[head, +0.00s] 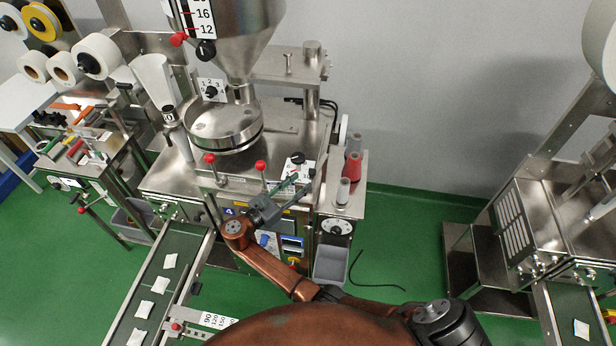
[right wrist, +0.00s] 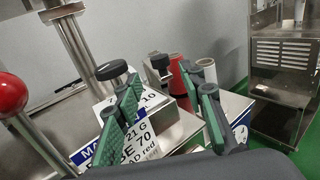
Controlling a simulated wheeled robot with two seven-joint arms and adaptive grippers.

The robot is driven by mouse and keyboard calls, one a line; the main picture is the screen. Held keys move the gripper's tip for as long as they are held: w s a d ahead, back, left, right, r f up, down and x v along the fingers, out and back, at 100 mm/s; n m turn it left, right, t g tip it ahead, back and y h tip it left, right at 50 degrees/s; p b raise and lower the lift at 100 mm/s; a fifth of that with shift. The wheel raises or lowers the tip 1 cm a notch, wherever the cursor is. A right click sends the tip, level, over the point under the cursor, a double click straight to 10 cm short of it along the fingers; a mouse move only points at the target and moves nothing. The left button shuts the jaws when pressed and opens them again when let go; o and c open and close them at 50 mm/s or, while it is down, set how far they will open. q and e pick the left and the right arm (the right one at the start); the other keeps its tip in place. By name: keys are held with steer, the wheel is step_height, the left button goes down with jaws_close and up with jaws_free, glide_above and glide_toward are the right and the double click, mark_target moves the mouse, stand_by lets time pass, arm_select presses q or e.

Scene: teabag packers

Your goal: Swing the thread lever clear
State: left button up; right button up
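My right gripper (head: 291,186) is at the front right corner of the middle machine, below a black knob (head: 297,158) on a white dial plate. In the right wrist view the two green-padded fingers of the gripper (right wrist: 170,92) stand apart with nothing between them. A short metal piece with a dark top (right wrist: 159,62) shows beyond the gap, beside the red thread spool (right wrist: 182,76); it may be the thread lever, but I cannot tell for sure. The black knob (right wrist: 112,70) is behind the left finger. My left gripper is not in view.
Two red-ball levers (head: 210,158) (head: 260,165) stand on the machine's front, left of the gripper. Red and grey spools (head: 353,166) stand on the right shelf. A hopper (head: 236,40) rises above. A conveyor (head: 160,285) carries several teabags. Open green floor (head: 410,225) is to the right.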

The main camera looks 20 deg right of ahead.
steer(key=v, duration=0.5)
steer(key=shift+a, duration=0.2)
